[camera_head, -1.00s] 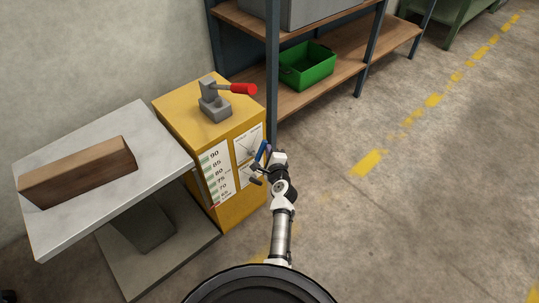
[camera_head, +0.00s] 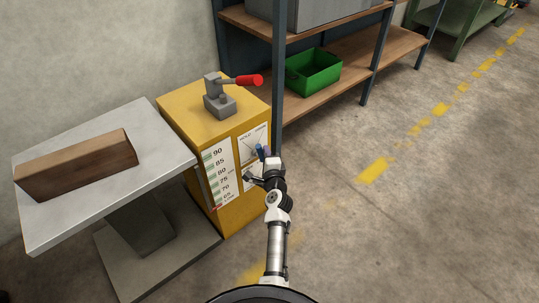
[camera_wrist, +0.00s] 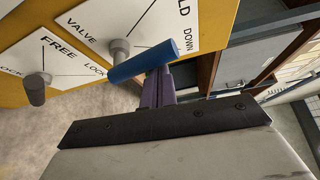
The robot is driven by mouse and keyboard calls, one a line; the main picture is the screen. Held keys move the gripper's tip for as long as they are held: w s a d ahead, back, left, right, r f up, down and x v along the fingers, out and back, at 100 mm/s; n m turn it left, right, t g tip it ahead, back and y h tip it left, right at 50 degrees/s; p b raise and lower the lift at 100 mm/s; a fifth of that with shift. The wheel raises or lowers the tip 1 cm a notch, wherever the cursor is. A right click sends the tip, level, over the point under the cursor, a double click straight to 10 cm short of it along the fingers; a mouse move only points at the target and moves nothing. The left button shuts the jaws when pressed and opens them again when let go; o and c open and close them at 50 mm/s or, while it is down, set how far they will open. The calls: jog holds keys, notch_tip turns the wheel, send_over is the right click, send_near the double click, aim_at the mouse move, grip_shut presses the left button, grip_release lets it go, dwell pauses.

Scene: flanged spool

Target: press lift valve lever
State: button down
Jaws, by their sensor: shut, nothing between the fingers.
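The valve lever is a blue bar (camera_wrist: 143,62) on a grey hub, on a plate lettered VALVE and DOWN in the wrist view. In the head view its blue handle (camera_head: 260,151) shows at the front of the yellow cabinet (camera_head: 182,108). My gripper (camera_wrist: 160,76) has purple fingers, shut and empty, right at the lever's lower edge near its free end. I cannot tell whether they touch it. My gripper (camera_head: 268,154) hides part of the panel in the head view.
A dark knob (camera_wrist: 35,90) lettered FREE and LOCK is to the left. A red-handled lever (camera_head: 247,80) stands on the cabinet. A grey table (camera_head: 60,220) with a wooden block (camera_head: 80,165) is left. A shelf (camera_head: 310,100) with a green bin (camera_head: 313,70) stands behind. The right floor is clear.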

jog(key=shift+s+a+f, duration=0.1)
jog(key=shift+s+a, duration=0.3)
jog(key=shift+a, duration=0.15)
jog(key=shift+s+a+f, duration=0.1)
jog(key=shift+a+f, duration=0.05)
jog(key=shift+a, duration=0.1)
dwell(0.4)
